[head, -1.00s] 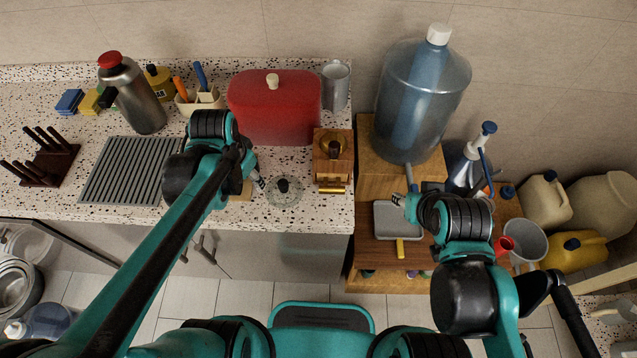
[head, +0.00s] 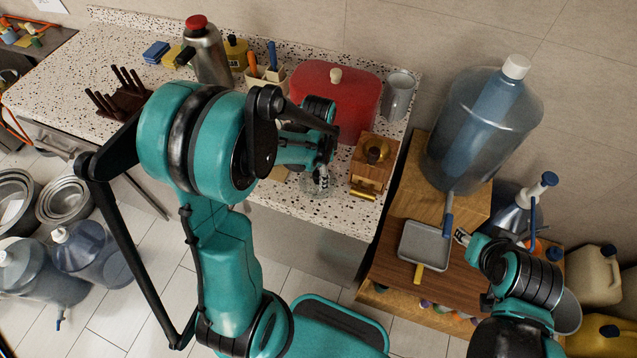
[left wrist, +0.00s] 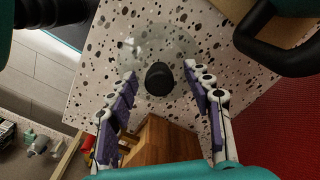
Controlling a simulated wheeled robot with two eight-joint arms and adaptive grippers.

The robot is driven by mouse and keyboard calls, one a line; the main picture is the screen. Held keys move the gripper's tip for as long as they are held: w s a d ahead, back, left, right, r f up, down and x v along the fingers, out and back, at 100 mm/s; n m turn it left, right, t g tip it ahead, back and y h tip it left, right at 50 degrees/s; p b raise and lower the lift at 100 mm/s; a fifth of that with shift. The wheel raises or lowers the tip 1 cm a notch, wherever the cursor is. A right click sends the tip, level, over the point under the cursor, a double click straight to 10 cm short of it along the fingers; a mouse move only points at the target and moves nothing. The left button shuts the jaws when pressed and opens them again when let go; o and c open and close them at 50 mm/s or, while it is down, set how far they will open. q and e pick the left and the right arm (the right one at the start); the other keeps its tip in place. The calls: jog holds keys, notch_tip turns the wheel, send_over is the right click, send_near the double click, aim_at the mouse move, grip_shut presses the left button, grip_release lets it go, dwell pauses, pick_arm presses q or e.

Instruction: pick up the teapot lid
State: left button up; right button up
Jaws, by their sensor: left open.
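The teapot lid (left wrist: 134,50) is clear glass with a black knob (left wrist: 158,78). It lies on the speckled counter, seen from above in the left wrist view. In the head view the lid (head: 316,188) is partly hidden by my left gripper (head: 322,180). In the left wrist view my left gripper (left wrist: 162,95) is open, with one finger on each side of the knob and nothing held. I cannot tell whether the fingers touch the lid. My right gripper (head: 462,237) is beside a grey tray at the right; its jaw state is unclear.
A wooden coffee grinder (head: 370,175) stands just right of the lid. A red lidded box (head: 338,102) and a grey metal cup (head: 397,96) stand behind. The counter's front edge is close. A large water bottle (head: 480,130) and the grey tray (head: 425,243) are at the right.

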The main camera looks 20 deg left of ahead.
pick_arm(q)
jog(key=shift+f, duration=0.3)
grip_shut()
jog(key=shift+r, duration=0.1)
